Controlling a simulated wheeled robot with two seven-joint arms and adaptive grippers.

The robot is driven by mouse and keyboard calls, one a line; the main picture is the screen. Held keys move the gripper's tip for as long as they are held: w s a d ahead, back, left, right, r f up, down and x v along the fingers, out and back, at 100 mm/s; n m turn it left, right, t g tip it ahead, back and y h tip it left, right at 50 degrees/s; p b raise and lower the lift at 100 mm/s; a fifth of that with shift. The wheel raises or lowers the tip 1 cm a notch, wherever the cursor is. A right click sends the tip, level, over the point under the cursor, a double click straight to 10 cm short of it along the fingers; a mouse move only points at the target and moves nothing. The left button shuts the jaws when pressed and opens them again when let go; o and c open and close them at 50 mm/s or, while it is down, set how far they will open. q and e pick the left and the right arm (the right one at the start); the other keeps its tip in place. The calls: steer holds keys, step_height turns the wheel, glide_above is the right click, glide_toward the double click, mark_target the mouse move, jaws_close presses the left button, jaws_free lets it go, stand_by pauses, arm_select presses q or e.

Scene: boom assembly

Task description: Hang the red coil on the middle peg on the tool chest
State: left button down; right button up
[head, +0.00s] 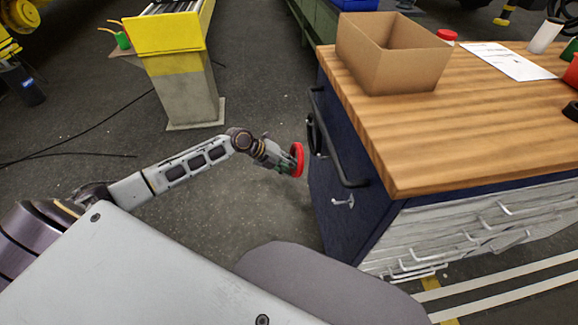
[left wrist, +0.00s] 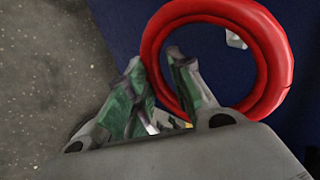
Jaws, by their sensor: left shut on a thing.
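The red coil (head: 299,160) is a ring held upright by my left gripper (head: 282,158), just left of the tool chest's (head: 350,235) dark blue side. In the left wrist view, the fingers (left wrist: 160,88) are closed on the left part of the red coil (left wrist: 277,42). The blue panel is behind it. A white peg (left wrist: 235,40) shows through the ring, and the coil is not around it as far as I can see. In the head view a white peg (head: 343,202) is on the side panel; I cannot tell whether it is the middle one. My right gripper is not in view.
A black bar handle (head: 346,170) juts from the chest's side, with a dark looped thing (head: 312,134) beside it. A cardboard box (head: 392,62) stands on the wooden top. The floor left of the chest is clear up to a yellow-topped stand (head: 165,35).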

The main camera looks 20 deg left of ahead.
arm_select(q)
steer(key=shift+w+d, duration=0.25)
steer(key=shift+d, duration=0.05)
stand_by(0.5)
steer(key=w+d+f, duration=0.1)
steer(key=w+d, duration=0.4)
steer(key=d, duration=0.2)
steer(key=shift+d+f, duration=0.2)
steer(key=shift+f, duration=0.05)
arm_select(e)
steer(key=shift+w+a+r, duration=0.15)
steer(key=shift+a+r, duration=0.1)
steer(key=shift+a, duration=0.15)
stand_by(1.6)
arm_select(q)
steer(key=shift+b, duration=0.3)
